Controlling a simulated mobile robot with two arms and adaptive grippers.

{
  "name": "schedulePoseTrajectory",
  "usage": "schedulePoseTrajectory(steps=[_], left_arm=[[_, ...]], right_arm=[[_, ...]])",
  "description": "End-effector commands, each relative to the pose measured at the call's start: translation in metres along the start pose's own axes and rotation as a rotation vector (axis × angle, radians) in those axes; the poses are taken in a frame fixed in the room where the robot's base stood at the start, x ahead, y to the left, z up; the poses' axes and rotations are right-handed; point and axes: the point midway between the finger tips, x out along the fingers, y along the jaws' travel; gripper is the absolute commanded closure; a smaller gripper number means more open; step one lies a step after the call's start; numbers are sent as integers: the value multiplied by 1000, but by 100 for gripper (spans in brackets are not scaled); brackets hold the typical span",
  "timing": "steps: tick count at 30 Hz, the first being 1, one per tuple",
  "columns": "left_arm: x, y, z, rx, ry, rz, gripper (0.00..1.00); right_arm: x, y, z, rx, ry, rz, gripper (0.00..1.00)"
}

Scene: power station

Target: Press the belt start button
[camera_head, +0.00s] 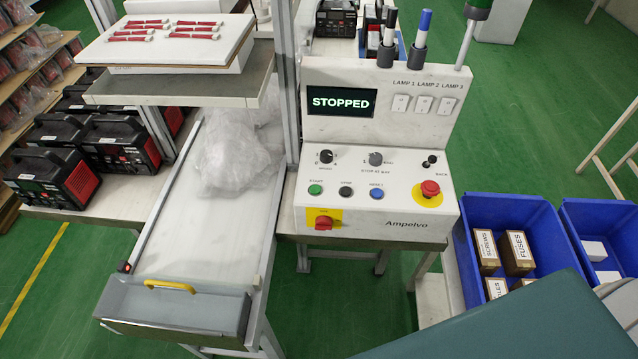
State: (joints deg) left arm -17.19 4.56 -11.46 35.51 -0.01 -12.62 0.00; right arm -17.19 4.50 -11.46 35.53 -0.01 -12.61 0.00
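The control panel (340,219), a white sloped box marked Ampelvo, stands in the middle of the head view. The green START button (315,189) is at the left of its lower button row. The black STOP button (346,192) and the blue RESET button (376,193) are to its right. The screen (341,102) reads STOPPED. The belt (205,225) lies left of the panel, with crumpled clear plastic (228,155) on its far part. Neither of my grippers is in view, and nothing covers the START button.
A red mushroom button (430,188) on yellow and a red rotary switch (324,222) are on the panel. Blue bins (459,261) with labelled boxes stand at the right. A teal surface (520,325) fills the lower right. Black-and-red units (57,178) sit at the left.

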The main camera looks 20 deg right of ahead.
Motion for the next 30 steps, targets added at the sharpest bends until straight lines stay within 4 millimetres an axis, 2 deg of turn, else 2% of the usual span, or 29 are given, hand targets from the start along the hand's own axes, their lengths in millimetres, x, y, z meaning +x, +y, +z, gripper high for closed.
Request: schedulePoseTrajectory(steps=[14,21,30], left_arm=[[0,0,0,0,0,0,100],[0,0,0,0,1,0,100],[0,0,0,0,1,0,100]], right_arm=[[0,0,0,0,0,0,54],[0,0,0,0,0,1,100],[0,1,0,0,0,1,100]])
